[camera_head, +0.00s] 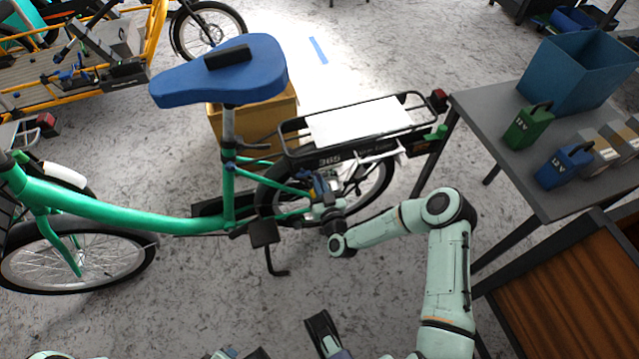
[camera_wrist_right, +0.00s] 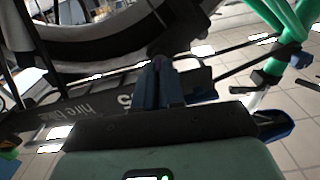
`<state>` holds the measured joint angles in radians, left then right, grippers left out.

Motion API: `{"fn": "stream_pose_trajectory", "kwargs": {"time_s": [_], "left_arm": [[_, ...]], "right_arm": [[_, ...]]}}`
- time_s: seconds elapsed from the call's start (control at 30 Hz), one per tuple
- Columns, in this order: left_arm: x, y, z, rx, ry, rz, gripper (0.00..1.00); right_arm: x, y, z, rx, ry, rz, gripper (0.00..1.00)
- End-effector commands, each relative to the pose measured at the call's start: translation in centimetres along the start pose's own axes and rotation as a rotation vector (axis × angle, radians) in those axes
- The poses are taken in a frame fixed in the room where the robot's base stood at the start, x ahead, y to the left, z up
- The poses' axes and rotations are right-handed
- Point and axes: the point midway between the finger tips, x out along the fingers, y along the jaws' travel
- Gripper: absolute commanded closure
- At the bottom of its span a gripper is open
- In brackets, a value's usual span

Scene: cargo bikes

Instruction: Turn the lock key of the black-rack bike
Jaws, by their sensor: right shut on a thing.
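The green bike with the black rack (camera_head: 415,128) stands across the middle of the head view, with a blue saddle (camera_head: 222,70) and a white sheet on the rack. My right gripper (camera_head: 322,186) reaches in at the bike's rear wheel, below the rack and right of the seat tube. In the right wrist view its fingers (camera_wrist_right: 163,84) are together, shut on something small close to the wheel. The fingers hide what they hold, so the lock key cannot be made out.
A grey table (camera_head: 480,105) at the right bears a blue bin (camera_head: 575,75), a green battery (camera_head: 528,127) and a blue battery (camera_head: 563,166). A brown slatted surface (camera_head: 560,290) lies below it. A yellow crate (camera_head: 275,125) is behind the bike. An orange cargo bike (camera_head: 140,80) is at the back left.

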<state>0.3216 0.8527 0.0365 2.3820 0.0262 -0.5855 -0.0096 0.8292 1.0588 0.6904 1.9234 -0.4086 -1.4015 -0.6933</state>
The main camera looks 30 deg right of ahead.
Motion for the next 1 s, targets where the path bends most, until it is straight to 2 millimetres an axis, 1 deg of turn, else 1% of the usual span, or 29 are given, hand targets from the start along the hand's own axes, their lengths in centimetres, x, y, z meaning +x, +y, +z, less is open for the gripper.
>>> {"fn": "stream_pose_trajectory", "kwargs": {"time_s": [0.17,0.5,1.0], "left_arm": [[-0.5,0.2,0.5,0.001,-0.015,0.001,0.57],[-1.1,0.4,1.3,0.003,-0.04,0.003,0.57],[-1.5,0.5,1.9,0.005,-0.059,0.004,0.57]], "right_arm": [[0.1,0.0,-0.2,0.127,0.003,0.001,1.0],[0.1,0.0,-0.2,0.445,0.004,0.001,1.0],[0.1,0.0,-0.2,0.921,0.005,0.0,1.0]]}}
